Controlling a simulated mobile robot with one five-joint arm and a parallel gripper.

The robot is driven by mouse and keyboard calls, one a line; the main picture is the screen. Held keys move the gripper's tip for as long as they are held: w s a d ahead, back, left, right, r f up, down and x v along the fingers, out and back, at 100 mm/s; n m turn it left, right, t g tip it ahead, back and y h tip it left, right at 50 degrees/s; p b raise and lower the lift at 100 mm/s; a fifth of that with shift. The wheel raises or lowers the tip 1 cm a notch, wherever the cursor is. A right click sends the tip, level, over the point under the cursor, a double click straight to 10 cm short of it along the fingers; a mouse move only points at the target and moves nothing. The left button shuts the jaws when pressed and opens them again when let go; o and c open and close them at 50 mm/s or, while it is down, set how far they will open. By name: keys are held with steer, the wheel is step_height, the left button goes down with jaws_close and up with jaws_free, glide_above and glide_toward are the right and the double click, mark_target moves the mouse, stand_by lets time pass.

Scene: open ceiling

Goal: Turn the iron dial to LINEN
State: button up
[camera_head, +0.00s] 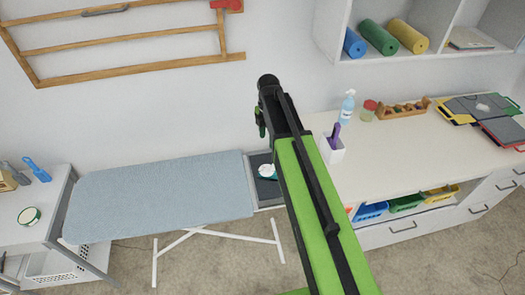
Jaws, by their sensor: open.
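A light blue ironing board (160,198) stands on white crossed legs at the lower middle. A grey end tray (262,187) with a dark pad is at its right end. A small white thing (267,171) on this tray may be the iron; my arm hides much of that area. No dial and no LINEN mark can be made out. My gripper (261,122) is at the far end of my green and black arm, seen small and partly hidden. It is open, appears above and behind the tray, and touches nothing that I can see.
A white counter (400,160) at right holds a spray bottle (347,106), a white holder (331,148) and dark folders (480,107). A white side table (25,220) stands left. A wooden rack (130,42) hangs on the wall. Floor is clear in front of the board.

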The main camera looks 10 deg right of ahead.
mark_target(267, 167)
step_height(267, 167, down, 18)
steer(key=b, duration=1.7)
steer(key=shift+r+b, duration=0.2)
steer(key=shift+b, duration=0.2)
steer(key=shift+r, duration=0.1)
steer(key=shift+c, duration=0.2)
jaws_close()
